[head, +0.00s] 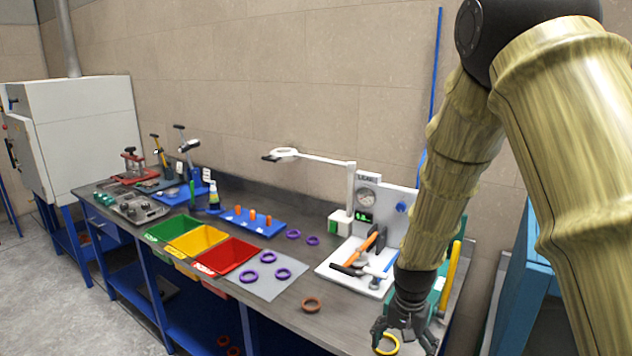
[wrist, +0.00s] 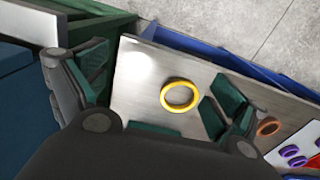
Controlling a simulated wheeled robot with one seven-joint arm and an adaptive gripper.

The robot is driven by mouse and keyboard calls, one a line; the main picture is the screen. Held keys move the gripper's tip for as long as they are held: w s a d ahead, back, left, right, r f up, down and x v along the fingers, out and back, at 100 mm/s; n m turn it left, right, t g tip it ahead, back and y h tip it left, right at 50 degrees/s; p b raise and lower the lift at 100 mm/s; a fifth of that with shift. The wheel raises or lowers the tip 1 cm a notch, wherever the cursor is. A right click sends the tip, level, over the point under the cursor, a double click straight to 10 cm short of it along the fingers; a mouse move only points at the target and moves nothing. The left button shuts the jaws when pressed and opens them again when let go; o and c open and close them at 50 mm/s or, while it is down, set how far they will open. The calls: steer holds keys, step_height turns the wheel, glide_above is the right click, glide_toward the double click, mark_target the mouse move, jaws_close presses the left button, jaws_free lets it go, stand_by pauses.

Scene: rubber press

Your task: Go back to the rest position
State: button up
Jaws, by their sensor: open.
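My gripper (head: 405,332) is at the right end of the workbench (head: 335,319), pointing down with its fingers apart. It is low over a yellow ring (head: 386,344), which lies on the bench top. In the wrist view the yellow ring (wrist: 180,96) shows between my two fingers (wrist: 150,95), and neither finger appears closed on it. My arm comes down from the upper right of the head view and hides part of the bench's right end.
A brown-orange ring (head: 312,305) lies left of my gripper. Several purple rings (head: 267,257) lie near the red bin (head: 228,257). A white tray (head: 350,277) with a hammer stands close by. A green and yellow object (head: 452,270) is right of my gripper.

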steer(key=s+d+f+n, duration=0.1)
steer(key=s+f, duration=0.6)
steer(key=f, duration=0.2)
steer(key=s+d+f+n, duration=0.1)
steer(key=s+f+n, duration=0.1)
steer(key=s+f, duration=0.6)
steer(key=s+f+n+b, duration=0.1)
steer(key=s+f, duration=0.6)
steer(key=s, duration=0.3)
steer(key=s+f+n+b, duration=0.2)
steer(key=s+f, duration=0.5)
steer(key=s, duration=0.3)
steer(key=shift+d+f, duration=0.3)
steer(key=shift+f, duration=0.05)
